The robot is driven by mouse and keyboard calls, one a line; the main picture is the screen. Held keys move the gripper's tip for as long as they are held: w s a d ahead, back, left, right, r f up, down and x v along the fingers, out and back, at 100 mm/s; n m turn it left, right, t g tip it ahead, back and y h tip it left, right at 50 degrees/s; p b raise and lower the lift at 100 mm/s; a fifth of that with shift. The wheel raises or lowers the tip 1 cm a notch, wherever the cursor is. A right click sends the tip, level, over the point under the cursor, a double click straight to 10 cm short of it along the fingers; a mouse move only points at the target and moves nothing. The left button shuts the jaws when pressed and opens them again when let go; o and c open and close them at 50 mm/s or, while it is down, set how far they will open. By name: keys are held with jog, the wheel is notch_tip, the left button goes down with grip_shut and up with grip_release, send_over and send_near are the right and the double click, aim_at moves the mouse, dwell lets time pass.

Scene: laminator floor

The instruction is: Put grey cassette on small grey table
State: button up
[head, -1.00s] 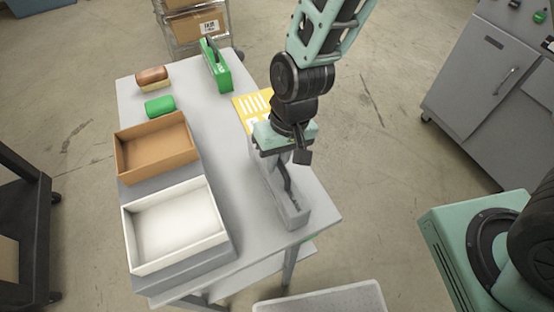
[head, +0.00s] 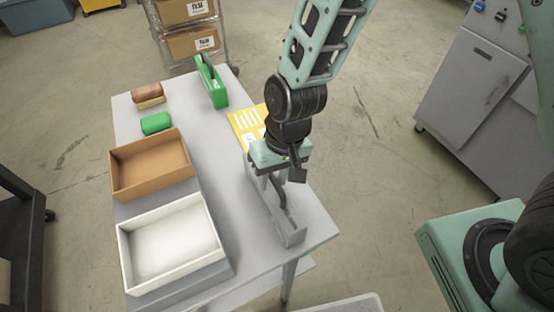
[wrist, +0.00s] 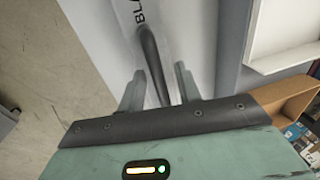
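The grey cassette (head: 290,237), a long narrow case with a dark handle, stands near the right front edge of a grey table (head: 237,215). My gripper (head: 275,184) is directly over it, pointing down. In the wrist view my gripper (wrist: 160,88) has its two fingers apart, one on each side of the dark handle (wrist: 152,58), with gaps visible. Part of dark lettering shows on the cassette's pale face (wrist: 120,22). Whether this grey table is the small one named in the task, I cannot tell.
A white tray (head: 122,258) and a brown tray (head: 116,178) stand on the table's left side. Behind are a green roll (head: 156,123), a brown roll (head: 148,92), a green cassette (head: 211,85) and a yellow sheet (head: 246,122). A grey cabinet (head: 475,90) stands at the right.

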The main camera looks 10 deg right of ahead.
notch_tip(320, 180, up, 11)
jog(key=d, duration=0.2)
jog(key=s+d+r+n, duration=0.2)
jog(key=s+d, duration=0.1)
jog(key=s, duration=0.2)
jog(key=s+d+r+n+h, duration=0.1)
jog(key=s+d+r+n, duration=0.1)
jog(key=s, duration=0.4)
jog(key=shift+s+d+r+n+t+h+b, duration=0.15)
jog(key=shift+d+r+n+t+h+b, duration=0.15)
jog(key=shift+d+r, duration=0.45)
jog(key=shift+o, duration=0.5)
jog(key=shift+a+r, duration=0.1)
jog(key=shift+a, duration=0.1)
